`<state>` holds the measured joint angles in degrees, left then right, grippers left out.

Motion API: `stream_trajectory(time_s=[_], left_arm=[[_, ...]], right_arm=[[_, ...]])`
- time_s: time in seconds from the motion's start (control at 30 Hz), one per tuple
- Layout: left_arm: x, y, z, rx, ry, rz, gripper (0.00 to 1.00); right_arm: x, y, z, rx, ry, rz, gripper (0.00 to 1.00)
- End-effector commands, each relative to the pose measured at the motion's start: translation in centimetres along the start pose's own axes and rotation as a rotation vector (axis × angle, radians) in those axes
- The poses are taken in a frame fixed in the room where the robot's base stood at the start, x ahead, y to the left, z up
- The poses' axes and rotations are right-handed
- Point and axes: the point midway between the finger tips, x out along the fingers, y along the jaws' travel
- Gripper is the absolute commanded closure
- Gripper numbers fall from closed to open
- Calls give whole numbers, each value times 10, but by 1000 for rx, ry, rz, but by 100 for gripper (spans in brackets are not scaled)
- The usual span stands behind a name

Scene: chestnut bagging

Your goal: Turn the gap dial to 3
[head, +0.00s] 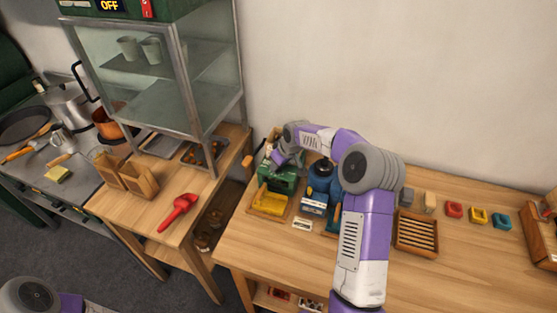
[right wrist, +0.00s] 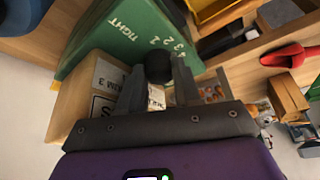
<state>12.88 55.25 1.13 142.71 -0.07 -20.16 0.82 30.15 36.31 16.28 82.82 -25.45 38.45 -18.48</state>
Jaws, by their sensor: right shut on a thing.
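The green machine (head: 284,183) stands on the wooden table; its green face (right wrist: 125,38) fills the upper left of the right wrist view. The black gap dial (right wrist: 158,66) sits at the edge of this face, round and dark. My right gripper (right wrist: 160,84) is shut on the dial, with one finger on each side. Which number the dial points to cannot be read. In the head view my right arm reaches to the machine and partly covers it. My left gripper is out of view.
A yellow tray (head: 268,203) stands in front of the machine, with a blue device (head: 320,178) to its right. A wooden slatted rack (head: 417,249) and several coloured blocks lie farther right. A red scoop (head: 178,212) lies on the neighbouring table. The front of the table is clear.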

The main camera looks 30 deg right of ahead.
Motion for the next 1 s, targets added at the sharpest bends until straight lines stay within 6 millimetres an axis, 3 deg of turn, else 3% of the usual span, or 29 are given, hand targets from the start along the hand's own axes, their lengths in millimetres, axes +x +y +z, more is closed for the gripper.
stream_trajectory(time_s=[0.77,0.8,0.9,1.0], left_arm=[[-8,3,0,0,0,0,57],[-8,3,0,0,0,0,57],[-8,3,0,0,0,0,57],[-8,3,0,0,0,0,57]], right_arm=[[0,1,0,-93,1,-37,97],[0,1,0,-93,1,-37,61],[0,1,0,-93,1,-36,45],[0,2,0,-92,1,-35,43]])
